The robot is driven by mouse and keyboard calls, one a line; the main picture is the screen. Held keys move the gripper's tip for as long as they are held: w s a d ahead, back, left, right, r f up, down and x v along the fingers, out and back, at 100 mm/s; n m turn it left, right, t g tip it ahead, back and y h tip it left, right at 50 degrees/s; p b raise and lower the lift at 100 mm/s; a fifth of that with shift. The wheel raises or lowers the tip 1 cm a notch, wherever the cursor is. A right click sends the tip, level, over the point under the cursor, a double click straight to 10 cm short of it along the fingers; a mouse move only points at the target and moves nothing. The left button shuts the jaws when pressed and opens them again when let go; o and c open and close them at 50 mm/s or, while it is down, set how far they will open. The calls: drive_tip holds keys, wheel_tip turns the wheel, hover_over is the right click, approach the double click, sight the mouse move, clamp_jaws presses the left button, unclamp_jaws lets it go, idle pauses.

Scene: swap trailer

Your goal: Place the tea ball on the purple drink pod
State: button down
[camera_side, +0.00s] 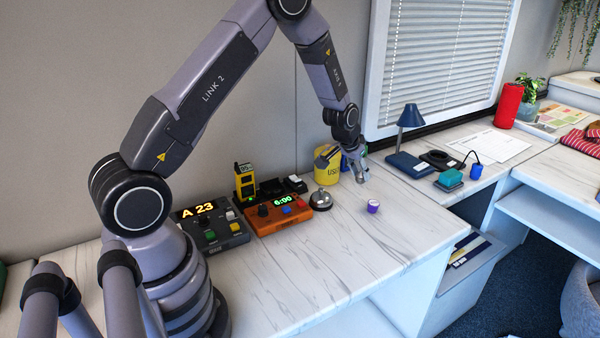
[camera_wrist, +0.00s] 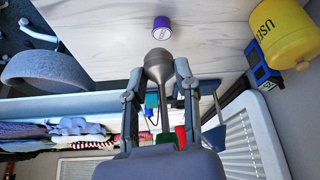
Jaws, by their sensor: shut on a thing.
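My gripper (camera_side: 360,172) is over the white marble counter, and it also shows in the wrist view (camera_wrist: 158,82). It is shut on the tea ball (camera_wrist: 158,64), a grey metal ball with a handle running back between the fingers. In the side view the ball is too small to make out clearly at the fingertips. The purple drink pod (camera_side: 373,207) stands upright on the counter, just below and slightly right of my gripper. In the wrist view the pod (camera_wrist: 161,28) lies beyond the ball, with a visible gap between them in the picture.
A yellow canister (camera_side: 326,172) stands behind my gripper, with a small steel bell (camera_side: 320,199) to the left. An orange clock box (camera_side: 282,214) and a dark control box (camera_side: 216,226) are farther left. A blue lamp (camera_side: 409,150) stands right. The counter around the pod is clear.

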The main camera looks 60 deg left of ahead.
drive_tip(key=w+f, duration=0.2)
drive_tip(key=w+a+f, duration=0.1)
drive_tip(key=w+f, duration=0.1)
drive_tip(key=w, duration=0.1)
drive_tip(key=w+f, duration=0.2)
drive_tip(key=f, duration=0.1)
drive_tip(key=shift+w+a, duration=0.2)
drive_tip(key=shift+w, duration=0.05)
drive_tip(key=shift+w+f, duration=0.2)
drive_tip(key=shift+f, duration=1.5)
drive_tip(key=shift+f, duration=0.1)
drive_tip(key=c, duration=0.8)
unclamp_jaws()
